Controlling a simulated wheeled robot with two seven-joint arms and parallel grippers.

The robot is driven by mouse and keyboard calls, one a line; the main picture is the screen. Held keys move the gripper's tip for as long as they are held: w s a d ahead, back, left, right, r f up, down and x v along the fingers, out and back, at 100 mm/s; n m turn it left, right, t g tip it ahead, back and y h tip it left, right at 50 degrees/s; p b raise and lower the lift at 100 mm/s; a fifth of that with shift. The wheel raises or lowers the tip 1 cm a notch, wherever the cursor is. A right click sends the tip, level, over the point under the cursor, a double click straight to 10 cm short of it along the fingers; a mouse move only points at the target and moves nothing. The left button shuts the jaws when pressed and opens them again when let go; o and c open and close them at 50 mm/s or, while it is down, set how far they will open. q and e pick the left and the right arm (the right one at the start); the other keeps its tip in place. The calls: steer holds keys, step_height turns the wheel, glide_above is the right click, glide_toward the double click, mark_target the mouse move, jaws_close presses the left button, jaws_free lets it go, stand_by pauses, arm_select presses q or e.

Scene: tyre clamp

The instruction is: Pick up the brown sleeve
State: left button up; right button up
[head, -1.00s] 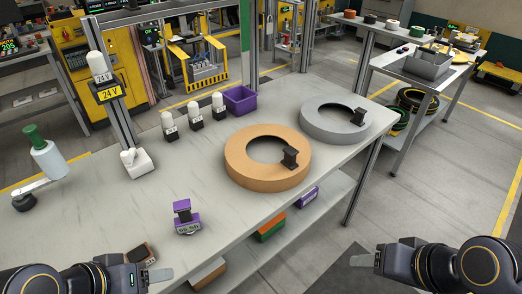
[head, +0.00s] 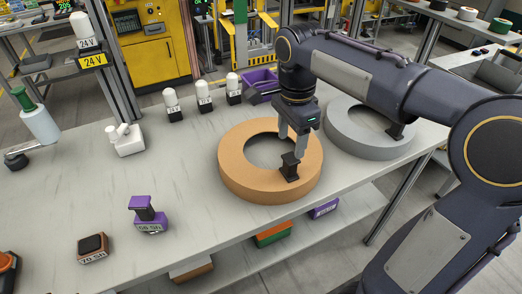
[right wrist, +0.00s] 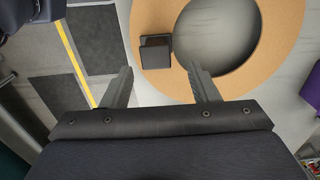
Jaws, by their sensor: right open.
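A small brown block with a dark top (head: 92,246), labelled 70 SH, lies at the table's front left in the head view; I take it as the brown sleeve. My right gripper (head: 292,147) is open and points down, away from it, over the orange-brown ring (head: 235,183). The ring lies flat on the table with an upright black clamp piece (head: 290,168) on its near right side. In the right wrist view the open fingers (right wrist: 160,72) are empty, and the clamp piece (right wrist: 155,52) shows just beyond them, between their tips. My left gripper is out of view.
A purple piece (head: 146,214) stands beside the brown block, and an orange-black object (head: 7,270) is at the left edge. A grey ring (head: 365,140) lies behind my right arm. White-topped bottles (head: 203,97) and a purple bin (head: 262,82) line the back.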

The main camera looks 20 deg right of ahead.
mark_target(291, 158)
steer(key=f, duration=0.7)
steer(key=shift+s+f+b, duration=0.2)
steer(key=shift+s+b, duration=0.1)
steer(key=shift+r, duration=0.1)
jaws_close()
